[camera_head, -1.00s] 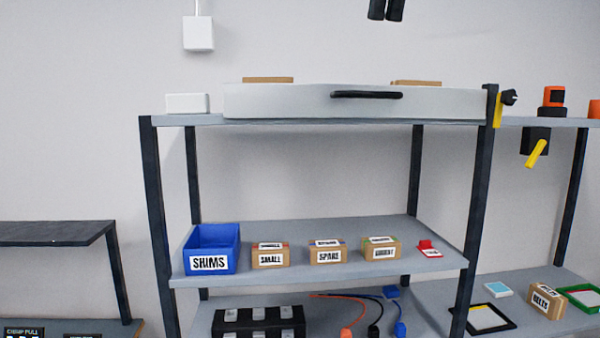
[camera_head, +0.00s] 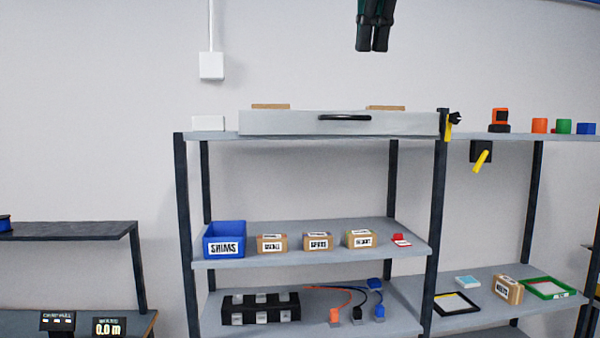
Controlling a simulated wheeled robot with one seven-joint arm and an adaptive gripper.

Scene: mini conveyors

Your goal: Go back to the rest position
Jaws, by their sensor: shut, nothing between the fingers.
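My gripper (camera_head: 372,46) hangs down at the top of the head view, with its two dark fingers side by side. It is shut and holds nothing. It is in front of the wall, above the grey drawer with a black handle (camera_head: 345,118) on the top shelf, and apart from it. The rest of my arm is mostly out of the frame.
A shelf rack (camera_head: 310,255) carries a blue SHIMS bin (camera_head: 225,240) and several small boxes. A black tray (camera_head: 260,307) and cables are below. A second rack (camera_head: 470,280) stands at right, a dark shelf (camera_head: 65,231) at left.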

